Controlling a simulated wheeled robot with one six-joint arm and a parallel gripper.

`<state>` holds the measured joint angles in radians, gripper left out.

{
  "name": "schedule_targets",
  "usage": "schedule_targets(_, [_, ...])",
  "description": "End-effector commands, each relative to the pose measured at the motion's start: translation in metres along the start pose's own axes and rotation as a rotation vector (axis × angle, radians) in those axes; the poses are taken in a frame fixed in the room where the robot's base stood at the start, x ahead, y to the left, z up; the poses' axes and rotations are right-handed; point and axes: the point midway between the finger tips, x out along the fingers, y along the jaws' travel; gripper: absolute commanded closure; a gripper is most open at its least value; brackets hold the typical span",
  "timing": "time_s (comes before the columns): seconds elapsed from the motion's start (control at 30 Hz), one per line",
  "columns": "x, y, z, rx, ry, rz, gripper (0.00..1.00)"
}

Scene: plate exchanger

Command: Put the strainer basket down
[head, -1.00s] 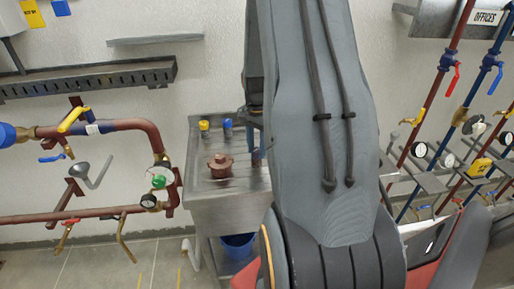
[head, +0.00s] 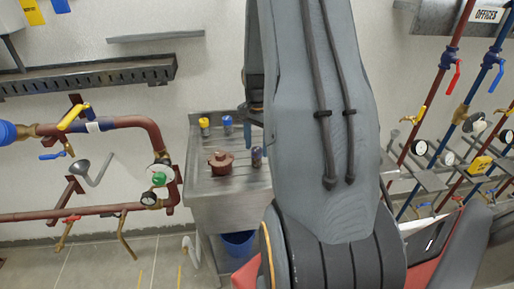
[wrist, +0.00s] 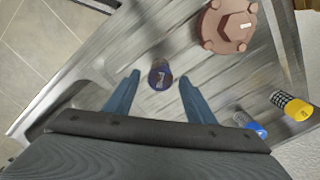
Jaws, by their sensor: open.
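A strainer basket (head: 257,157), a small dark cylinder with a blue-purple top, stands on the steel bench (head: 228,188) near its right side. The wrist view shows the basket (wrist: 160,74) from above, between and beyond my fingers. My gripper (wrist: 160,79) is open and empty, with one finger to each side of the basket in that view and clear of it. In the head view my gripper (head: 251,114) hangs above the basket, partly hidden by my arm.
A brown flanged cover (head: 221,162) sits left of the basket. A yellow-capped mesh cylinder (head: 204,126) and a blue-capped one (head: 227,124) stand at the bench's back. A blue bucket (head: 238,243) is below. The bench front is bare.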

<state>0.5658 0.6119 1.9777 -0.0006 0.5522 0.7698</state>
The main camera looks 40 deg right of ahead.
Motion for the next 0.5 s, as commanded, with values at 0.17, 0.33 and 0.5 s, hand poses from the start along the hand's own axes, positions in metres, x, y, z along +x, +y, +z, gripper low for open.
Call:
schedule_targets(0.17, [-0.025,-0.002,-0.001,0.001,0.005,-0.004,0.5])
schedule_targets(0.33, [-0.057,-0.002,-0.001,0.001,0.005,-0.005,0.5])
schedule_targets(0.5, [-0.085,-0.001,-0.001,0.001,0.003,-0.003,0.5])
